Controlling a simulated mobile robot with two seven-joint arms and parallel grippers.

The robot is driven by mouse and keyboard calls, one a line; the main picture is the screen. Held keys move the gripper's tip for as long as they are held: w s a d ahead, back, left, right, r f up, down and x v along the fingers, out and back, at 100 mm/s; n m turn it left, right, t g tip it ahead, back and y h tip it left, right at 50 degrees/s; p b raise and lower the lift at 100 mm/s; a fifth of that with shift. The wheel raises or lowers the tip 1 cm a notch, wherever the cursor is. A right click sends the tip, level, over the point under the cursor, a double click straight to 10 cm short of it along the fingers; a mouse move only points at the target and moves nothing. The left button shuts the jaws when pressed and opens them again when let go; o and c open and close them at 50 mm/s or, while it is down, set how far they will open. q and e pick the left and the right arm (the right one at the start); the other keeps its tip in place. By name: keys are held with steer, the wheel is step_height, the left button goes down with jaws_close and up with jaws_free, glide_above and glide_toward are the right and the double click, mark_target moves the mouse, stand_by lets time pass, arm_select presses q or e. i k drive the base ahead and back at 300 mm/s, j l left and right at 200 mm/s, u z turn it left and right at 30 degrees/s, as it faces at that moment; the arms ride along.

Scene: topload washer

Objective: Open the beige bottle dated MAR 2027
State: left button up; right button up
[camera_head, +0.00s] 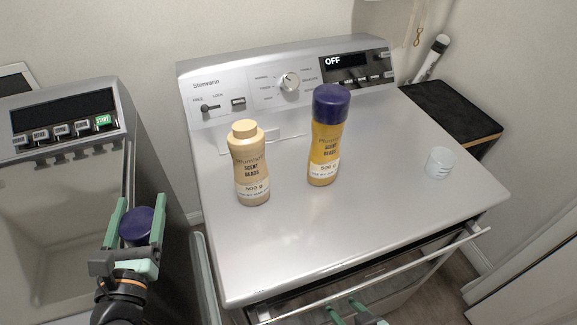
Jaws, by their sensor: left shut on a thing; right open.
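A beige bottle (252,172) stands upright on the left part of the washer's top. Its upper end is a narrow beige neck with no purple cap on it. A second, more yellow bottle (324,150) stands upright to its right with a purple cap (331,104) on. The date lines on both labels are too small to read surely. My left gripper (137,224) is shut on a round purple cap (136,222), left of the washer top and apart from both bottles. My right gripper (346,310) is open at the bottom edge, low before the washer front, partly cut off.
The silver washer top (400,190) has free room at front and right. A clear measuring cup (440,163) stands at its right. A handle bar (410,265) runs along the front. Another appliance (60,200) is at left, a dark-topped stand (452,112) at right.

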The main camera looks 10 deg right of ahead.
mark_target(246, 142)
steer(key=l+z, duration=0.15)
steer(key=l, duration=1.8)
